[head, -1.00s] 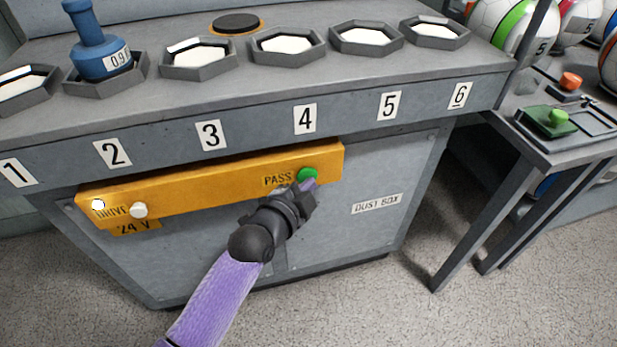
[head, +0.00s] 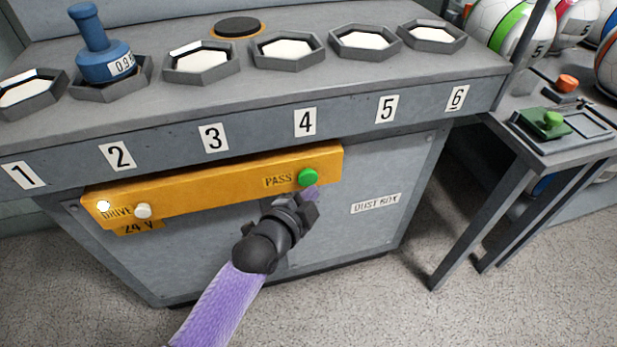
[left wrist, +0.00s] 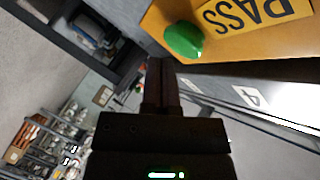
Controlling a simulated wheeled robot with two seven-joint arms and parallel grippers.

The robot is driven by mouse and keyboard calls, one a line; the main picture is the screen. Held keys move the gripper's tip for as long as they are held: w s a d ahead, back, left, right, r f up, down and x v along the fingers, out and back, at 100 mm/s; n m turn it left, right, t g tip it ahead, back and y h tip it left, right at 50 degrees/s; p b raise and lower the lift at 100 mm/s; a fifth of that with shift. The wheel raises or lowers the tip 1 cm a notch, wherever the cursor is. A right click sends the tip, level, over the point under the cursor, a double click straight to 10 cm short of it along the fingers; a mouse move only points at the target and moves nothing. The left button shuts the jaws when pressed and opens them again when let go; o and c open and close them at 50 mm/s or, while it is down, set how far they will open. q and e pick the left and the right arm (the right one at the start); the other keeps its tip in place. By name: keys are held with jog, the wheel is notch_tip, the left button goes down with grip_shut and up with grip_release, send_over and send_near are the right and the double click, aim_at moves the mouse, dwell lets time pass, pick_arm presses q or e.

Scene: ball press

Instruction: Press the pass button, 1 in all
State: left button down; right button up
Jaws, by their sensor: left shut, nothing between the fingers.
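The green pass button (head: 308,177) sits at the right end of the yellow panel (head: 215,186), beside the PASS label. It also shows in the left wrist view (left wrist: 184,40), just beyond my fingertips. My left gripper (head: 312,192) is shut and empty, a little below the button in the head view. In the left wrist view its closed fingers (left wrist: 160,68) point toward the button's lower left side, with a small gap showing. I cannot tell from the head view how far the tips are from the panel. My right gripper is not in view.
A white button (head: 143,211) and a white lamp (head: 104,206) are at the panel's left end. Above, the grey bench has numbered hexagonal trays and a blue weight (head: 104,62). A side table (head: 545,140) with green and orange buttons stands at right.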

pick_arm(q)
jog(key=s+p, duration=0.1)
jog(key=s+d+p, duration=0.1)
jog(key=s, duration=0.1)
jog(key=s+p, duration=0.1)
jog(key=shift+s+d, duration=0.25)
jog(key=shift+s, duration=0.15)
dwell(0.9)
dwell(0.7)
